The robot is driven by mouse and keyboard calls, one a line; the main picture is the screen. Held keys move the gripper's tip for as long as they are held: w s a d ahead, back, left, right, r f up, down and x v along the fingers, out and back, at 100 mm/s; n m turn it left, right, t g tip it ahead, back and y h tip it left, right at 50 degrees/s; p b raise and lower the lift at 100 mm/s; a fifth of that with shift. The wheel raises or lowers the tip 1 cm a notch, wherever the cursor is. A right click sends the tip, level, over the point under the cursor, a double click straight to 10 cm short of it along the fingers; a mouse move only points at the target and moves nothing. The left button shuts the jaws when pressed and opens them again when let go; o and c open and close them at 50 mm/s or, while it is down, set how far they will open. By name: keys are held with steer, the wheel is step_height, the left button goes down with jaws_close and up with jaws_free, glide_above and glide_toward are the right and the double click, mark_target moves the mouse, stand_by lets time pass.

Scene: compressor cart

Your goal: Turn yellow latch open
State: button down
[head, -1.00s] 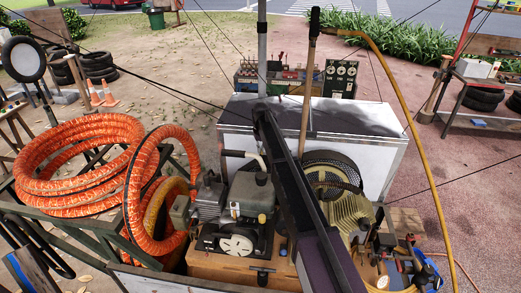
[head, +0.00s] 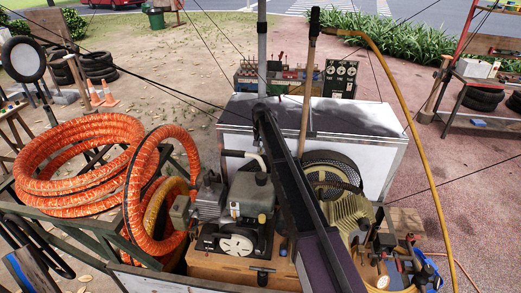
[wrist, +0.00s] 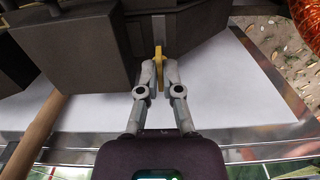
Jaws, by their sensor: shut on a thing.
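The yellow latch (wrist: 159,58) shows in the wrist view as a narrow yellow piece in front of a dark grey housing. My gripper (wrist: 158,75) has its two fingertips closed on the latch, one on each side. The lower part of the latch is partly hidden between the fingers. In the head view I cannot make out the latch or my gripper.
Orange hoses (head: 75,150) are coiled at the left. A yellow hose (head: 408,110) arches at the right. In the wrist view a wooden handle (wrist: 38,130) stands at the left.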

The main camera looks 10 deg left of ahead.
steer(key=shift+s, duration=0.2)
steer(key=c, duration=0.8)
jaws_free()
steer(key=shift+w+f, duration=0.1)
steer(key=shift+w, duration=0.05)
